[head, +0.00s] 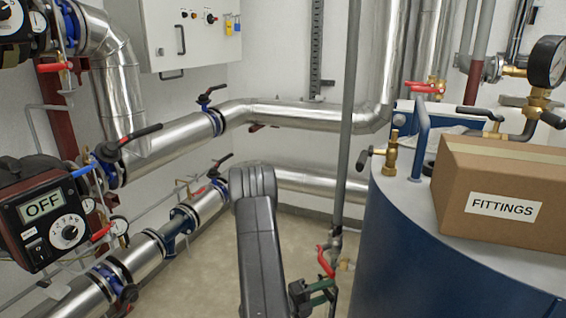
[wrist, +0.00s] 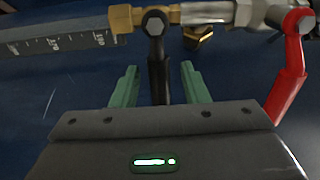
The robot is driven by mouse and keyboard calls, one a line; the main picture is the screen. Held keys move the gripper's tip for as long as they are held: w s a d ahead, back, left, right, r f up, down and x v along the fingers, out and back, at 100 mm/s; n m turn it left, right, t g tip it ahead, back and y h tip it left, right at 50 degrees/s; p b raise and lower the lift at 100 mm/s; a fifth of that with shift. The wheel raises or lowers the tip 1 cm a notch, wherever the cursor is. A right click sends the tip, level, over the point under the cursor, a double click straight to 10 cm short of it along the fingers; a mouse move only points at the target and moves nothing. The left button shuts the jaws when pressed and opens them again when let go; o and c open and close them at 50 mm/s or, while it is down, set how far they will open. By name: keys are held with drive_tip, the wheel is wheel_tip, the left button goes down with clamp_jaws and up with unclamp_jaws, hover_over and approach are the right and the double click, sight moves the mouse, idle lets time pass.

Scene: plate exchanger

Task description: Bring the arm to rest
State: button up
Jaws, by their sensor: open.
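My gripper (head: 318,294) is low in the head view, at the end of my dark grey arm (head: 260,245), beside the blue tank (head: 420,265). In the wrist view its two green fingers (wrist: 159,70) are apart. A black lever (wrist: 157,55) on a brass fitting (wrist: 125,18) stands between the fingers, with a gap visible on each side. Whether a finger touches it I cannot tell. A red lever (wrist: 290,75) hangs to the right of the fingers. The fingertips are small and partly hidden in the head view.
A red-handled valve (head: 326,262) on a vertical pipe is close to my gripper. A FITTINGS box (head: 500,195) sits on the tank top. Silver pipes (head: 290,112) with valves run along the left and back. A meter reading OFF (head: 45,210) is at left. Some floor is clear.

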drive_tip(key=shift+d, duration=0.15)
idle(0.3)
drive_tip(key=v, duration=1.4)
drive_tip(key=x, duration=1.4)
drive_tip(key=shift+w+d+f, duration=0.1)
drive_tip(key=shift+d+f, duration=0.05)
drive_tip(key=shift+d, duration=0.05)
drive_tip(key=shift+f+m+b, duration=0.3)
drive_tip(key=shift+m+b, duration=0.1)
drive_tip(key=shift+b, duration=0.45)
drive_tip(key=shift+a+f+m+b, duration=0.15)
drive_tip(key=shift+m+b, duration=0.35)
drive_tip(key=shift+b, duration=0.15)
drive_tip(key=shift+m+b, duration=0.4)
drive_tip(key=shift+b, duration=0.05)
